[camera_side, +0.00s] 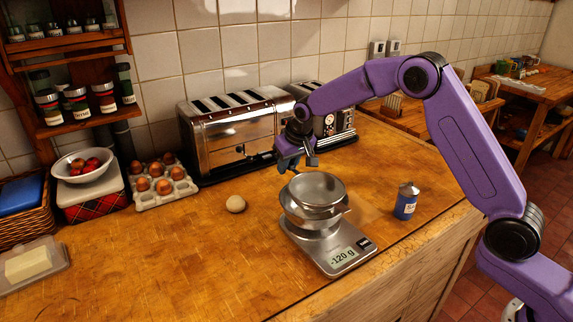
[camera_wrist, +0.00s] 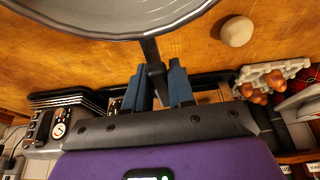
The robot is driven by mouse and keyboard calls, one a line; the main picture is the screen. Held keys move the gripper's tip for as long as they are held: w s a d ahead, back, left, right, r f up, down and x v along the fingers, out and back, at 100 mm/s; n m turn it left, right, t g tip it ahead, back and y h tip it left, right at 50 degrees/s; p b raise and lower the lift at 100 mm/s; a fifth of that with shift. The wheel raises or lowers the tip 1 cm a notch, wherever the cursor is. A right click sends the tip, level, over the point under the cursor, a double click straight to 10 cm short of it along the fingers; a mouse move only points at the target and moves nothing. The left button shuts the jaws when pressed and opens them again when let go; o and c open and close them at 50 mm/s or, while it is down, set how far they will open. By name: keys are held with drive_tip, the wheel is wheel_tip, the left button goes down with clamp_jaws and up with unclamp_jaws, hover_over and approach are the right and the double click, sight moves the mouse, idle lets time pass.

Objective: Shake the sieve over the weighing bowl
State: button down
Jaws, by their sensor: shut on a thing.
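The sieve (camera_side: 319,187) is a round grey metal pan with a dark handle. It is level above the weighing bowl (camera_side: 309,219); I cannot tell whether they touch. The bowl is silver and stands on a kitchen scale (camera_side: 335,256) that reads -120 g. My gripper (camera_side: 291,163) is behind the sieve, with blue fingers. In the wrist view my gripper (camera_wrist: 158,84) is shut on the sieve's handle (camera_wrist: 152,53). The sieve's rim (camera_wrist: 130,35) fills the top of that view. The bowl is hidden there, and the sieve's contents are not visible.
A steel toaster (camera_side: 232,135) stands behind my gripper. An egg (camera_side: 236,204) lies left of the scale, near an egg tray (camera_side: 150,203). A blue tin (camera_side: 406,204) stands to the right, near the counter edge.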

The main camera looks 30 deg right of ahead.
drive_tip(key=shift+r, duration=3.05)
drive_tip(key=shift+d, duration=0.1)
